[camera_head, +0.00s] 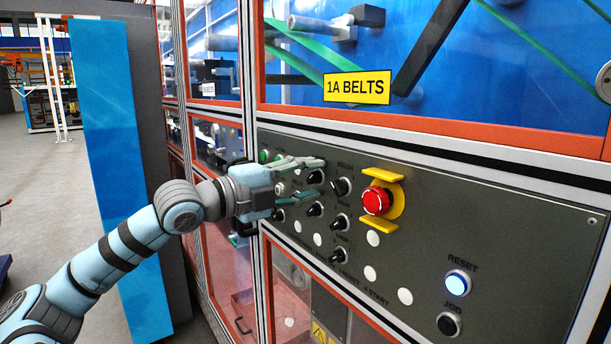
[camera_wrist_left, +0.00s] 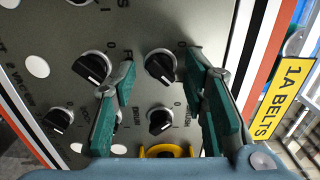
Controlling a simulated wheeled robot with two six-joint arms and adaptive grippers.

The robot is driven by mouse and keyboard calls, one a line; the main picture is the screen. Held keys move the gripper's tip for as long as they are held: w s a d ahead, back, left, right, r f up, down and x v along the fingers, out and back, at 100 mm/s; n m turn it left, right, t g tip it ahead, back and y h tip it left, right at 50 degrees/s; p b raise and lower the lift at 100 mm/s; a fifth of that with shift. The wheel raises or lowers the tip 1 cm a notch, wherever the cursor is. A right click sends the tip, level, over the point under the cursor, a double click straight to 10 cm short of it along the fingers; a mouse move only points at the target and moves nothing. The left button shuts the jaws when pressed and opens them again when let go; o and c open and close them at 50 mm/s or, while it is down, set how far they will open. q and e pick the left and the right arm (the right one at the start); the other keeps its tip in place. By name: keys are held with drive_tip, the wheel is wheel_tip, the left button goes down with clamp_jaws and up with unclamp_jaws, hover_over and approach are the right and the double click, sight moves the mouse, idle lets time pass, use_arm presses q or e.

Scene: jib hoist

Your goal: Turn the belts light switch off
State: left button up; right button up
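The dark grey control panel (camera_head: 470,230) below the 1A BELTS sign (camera_head: 357,88) carries several black rotary switches. My left gripper (camera_head: 310,178) is at the panel's upper left, fingers parted and pointing at it. In the left wrist view the fingertips (camera_wrist_left: 160,68) stand on either side of one black switch knob (camera_wrist_left: 161,66). Whether they touch it I cannot tell. Its pointer is tilted, and a 0 mark shows near it. The label is partly hidden, so I cannot tell whether this is the belts light switch. My right gripper is not in view.
Close by are other black knobs (camera_wrist_left: 92,67) and (camera_wrist_left: 160,121). The red emergency stop (camera_head: 376,200) in its yellow guard protrudes to the right. A lit RESET button (camera_head: 457,283) and a black JOG button (camera_head: 448,324) are lower right. An orange-framed window is above.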

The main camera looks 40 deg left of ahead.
use_arm(q)
drive_tip(key=shift+d, duration=0.1)
clamp_jaws()
drive_tip(key=shift+r+n, duration=0.1)
drive_tip(key=shift+n, duration=0.2)
drive_tip(key=n, duration=0.8)
drive_tip(key=shift+n, duration=0.4)
drive_tip(key=n, duration=0.4)
drive_tip(key=shift+n, duration=2.3)
drive_tip(key=shift+f, duration=0.2)
